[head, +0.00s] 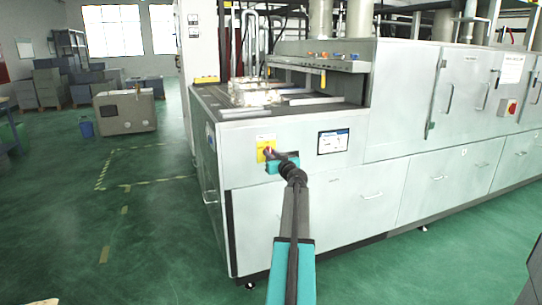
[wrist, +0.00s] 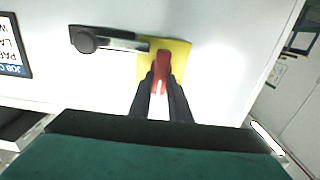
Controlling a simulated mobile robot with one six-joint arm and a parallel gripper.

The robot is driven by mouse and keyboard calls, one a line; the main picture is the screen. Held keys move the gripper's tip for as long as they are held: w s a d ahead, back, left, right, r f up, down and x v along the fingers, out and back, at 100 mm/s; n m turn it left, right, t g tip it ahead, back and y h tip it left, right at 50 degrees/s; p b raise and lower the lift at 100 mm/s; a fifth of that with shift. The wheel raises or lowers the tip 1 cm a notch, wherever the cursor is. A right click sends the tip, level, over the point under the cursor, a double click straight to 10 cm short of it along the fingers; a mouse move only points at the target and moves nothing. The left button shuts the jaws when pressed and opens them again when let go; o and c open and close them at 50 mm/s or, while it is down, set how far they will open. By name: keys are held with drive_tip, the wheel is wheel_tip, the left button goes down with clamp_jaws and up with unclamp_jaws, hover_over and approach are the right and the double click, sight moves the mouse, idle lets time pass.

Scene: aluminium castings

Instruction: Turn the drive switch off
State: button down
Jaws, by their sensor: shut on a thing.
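The drive switch is a red handle (wrist: 162,68) on a yellow plate (wrist: 181,50), fixed to the pale front panel of a large machine. In the head view the yellow plate (head: 262,142) shows on the machine's front left, partly hidden by my wrist. My gripper (wrist: 161,85) has its two dark fingers on either side of the red handle and is shut on it. In the head view my gripper (head: 270,154) is up against the plate. The wrist view shows the handle roughly upright in the picture.
The machine's top (head: 285,112) carries castings. Green floor (head: 150,230) at the left is open.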

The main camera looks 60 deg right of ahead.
drive_tip(key=shift+f+m+b, duration=0.1)
drive_tip(key=shift+m+b, duration=0.2)
drive_tip(key=shift+b, duration=0.05)
drive_tip(key=m, duration=0.5)
drive_tip(key=m+b, duration=0.1)
drive_tip(key=m, duration=0.5)
drive_tip(key=f+m, duration=0.1)
drive_tip(key=m, duration=0.5)
drive_tip(key=shift+s+d, duration=0.25)
drive_tip(key=shift+d, duration=0.1)
idle(0.5)
drive_tip(key=c, duration=1.6)
unclamp_jaws()
drive_tip(key=shift+c, duration=0.2)
